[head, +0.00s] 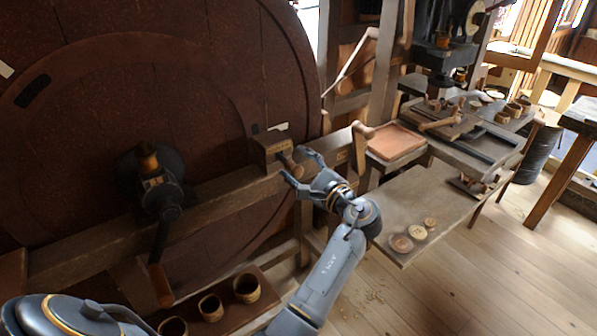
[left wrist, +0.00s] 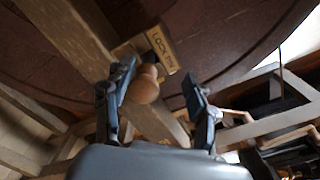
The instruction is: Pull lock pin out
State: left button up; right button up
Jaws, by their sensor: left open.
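The lock pin (head: 291,166) has a turned wooden knob and sticks out of a small wooden block (head: 271,146) on the beam in front of the big dark wheel. In the left wrist view the knob (left wrist: 144,86) shows below a brass plate (left wrist: 161,48) reading "LOCK PIN". My left gripper (head: 301,172) is open at the knob. In the left wrist view its two fingers (left wrist: 160,88) stand on either side of the knob, which is nearer the left finger. Contact cannot be told. My right gripper is not in view.
The big dark wheel (head: 90,100) fills the left, with a crank (head: 160,235) hanging from its hub. A shelf with small woven-looking cups (head: 210,306) is below. A low board (head: 425,205) with round discs (head: 401,243) and a workbench stand at right.

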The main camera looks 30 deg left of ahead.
aim_at(299, 166)
pick_arm(q)
notch_tip(299, 166, up, 8)
jog(key=shift+d+f, duration=0.15)
jog(key=shift+f, duration=0.05)
jog(key=shift+r, duration=0.15)
dwell(0.4)
